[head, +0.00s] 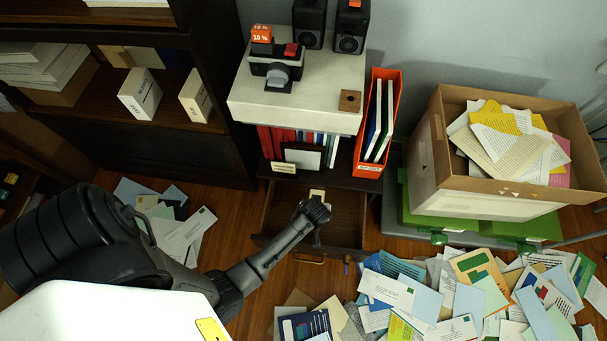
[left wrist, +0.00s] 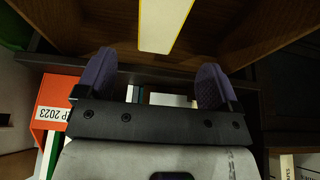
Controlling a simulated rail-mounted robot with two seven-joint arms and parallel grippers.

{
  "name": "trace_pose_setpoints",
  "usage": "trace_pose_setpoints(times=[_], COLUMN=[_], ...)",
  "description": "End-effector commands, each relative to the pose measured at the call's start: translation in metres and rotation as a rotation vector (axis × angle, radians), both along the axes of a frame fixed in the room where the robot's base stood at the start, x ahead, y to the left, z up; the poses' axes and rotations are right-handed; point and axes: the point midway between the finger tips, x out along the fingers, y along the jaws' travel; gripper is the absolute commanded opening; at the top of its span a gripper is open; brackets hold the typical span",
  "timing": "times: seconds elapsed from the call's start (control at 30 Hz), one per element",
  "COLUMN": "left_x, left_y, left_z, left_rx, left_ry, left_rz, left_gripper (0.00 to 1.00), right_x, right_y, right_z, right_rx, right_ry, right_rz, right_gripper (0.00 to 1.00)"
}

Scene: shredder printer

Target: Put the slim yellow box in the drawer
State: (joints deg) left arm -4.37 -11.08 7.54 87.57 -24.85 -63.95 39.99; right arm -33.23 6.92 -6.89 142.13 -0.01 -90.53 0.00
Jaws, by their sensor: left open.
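The slim yellow box (left wrist: 164,22), with a white face and yellow edges, shows at the top of the left wrist view. It appears to lie on the wooden floor of the open drawer (head: 345,215); its contact with the floor is not clear. In the head view a small pale end of it (head: 317,193) shows just behind my left gripper. My left gripper (left wrist: 155,82) is open, with nothing between its fingers, and the box is beyond the fingertips, apart from them. In the head view my wrist (head: 314,209) is over the drawer and hides part of it. My right gripper is not in view.
A white-topped cabinet (head: 250,98) with a camera and speakers stands above the drawer. A red file holder (head: 368,170) is at its right. A cardboard box (head: 450,185) of papers sits farther right. Papers cover the floor at front right. A dark shelf stands at left.

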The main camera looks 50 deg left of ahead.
Motion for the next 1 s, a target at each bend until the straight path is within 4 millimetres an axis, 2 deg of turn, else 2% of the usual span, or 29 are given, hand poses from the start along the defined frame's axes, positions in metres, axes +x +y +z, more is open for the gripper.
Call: trace_pose_setpoints(times=[0.17,0.27,0.47,0.7,0.83,1.0], left_x=[-0.003,-0.015,-0.066,-0.134,-0.161,-0.178], left_y=[0.002,0.01,0.019,-0.003,-0.015,-0.023], left_z=[0.004,0.016,0.07,0.141,0.168,0.185], left_rx=[0.003,0.017,0.044,0.032,0.019,0.009], left_ry=[0.002,0.009,0.043,0.08,0.088,0.094], left_rz=[-0.009,-0.054,-0.296,-0.661,-0.806,-0.899], left_gripper=[0.87,0.87,0.87,0.87,0.87,0.87], right_x=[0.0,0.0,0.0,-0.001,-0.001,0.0], right_y=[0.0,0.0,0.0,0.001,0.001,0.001], right_z=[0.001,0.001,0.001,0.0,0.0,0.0], right_rx=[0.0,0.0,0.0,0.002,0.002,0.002], right_ry=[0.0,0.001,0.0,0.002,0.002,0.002], right_rz=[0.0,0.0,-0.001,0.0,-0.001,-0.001], right_gripper=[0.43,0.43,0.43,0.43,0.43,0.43])
